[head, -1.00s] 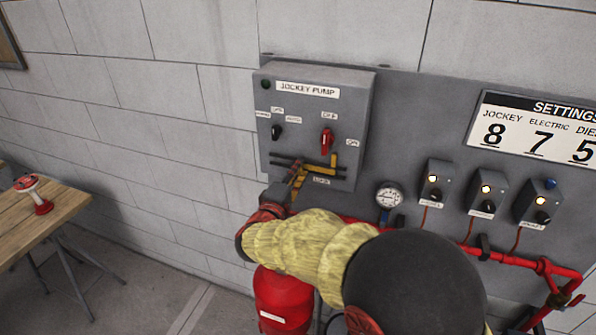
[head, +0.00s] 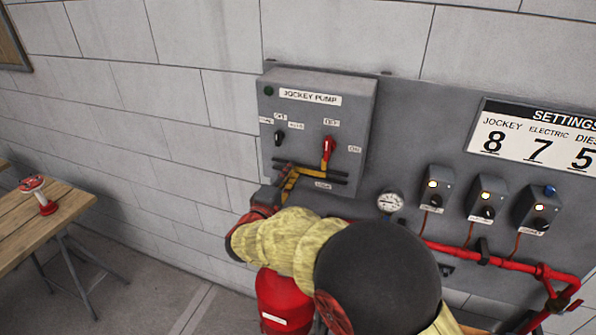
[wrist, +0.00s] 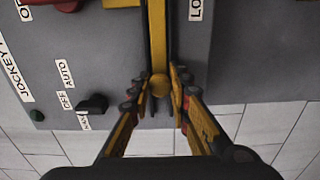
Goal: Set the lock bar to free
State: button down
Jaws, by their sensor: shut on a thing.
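The lock bar is a yellow bar (head: 306,172) on the lower front of the grey jockey pump box (head: 355,110). Its upturned right end (head: 324,167) stands just under the red switch handle (head: 328,147). My gripper (wrist: 160,98) is shut on the knob end, with a finger on each side. In the head view my gripper (head: 287,185) is at the bar's left end and partly hides it.
A black selector knob (head: 279,137) is at the box's upper left. A gauge (head: 390,202), several small lamp boxes (head: 437,190) and red piping (head: 500,262) are to the right. A red cylinder (head: 284,295) is below my arm. A wooden table (head: 40,222) stands far left.

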jog(key=shift+w+a, duration=0.15)
jog(key=shift+a, duration=0.3)
jog(key=c, duration=2.1)
grip_release()
jog(key=shift+o, duration=1.3)
jog(key=shift+w+a+f, duration=0.1)
jog(key=shift+a, duration=0.1)
jog(key=shift+o, duration=0.9)
jog(key=shift+d, duration=0.1)
jog(key=v, duration=1.2)
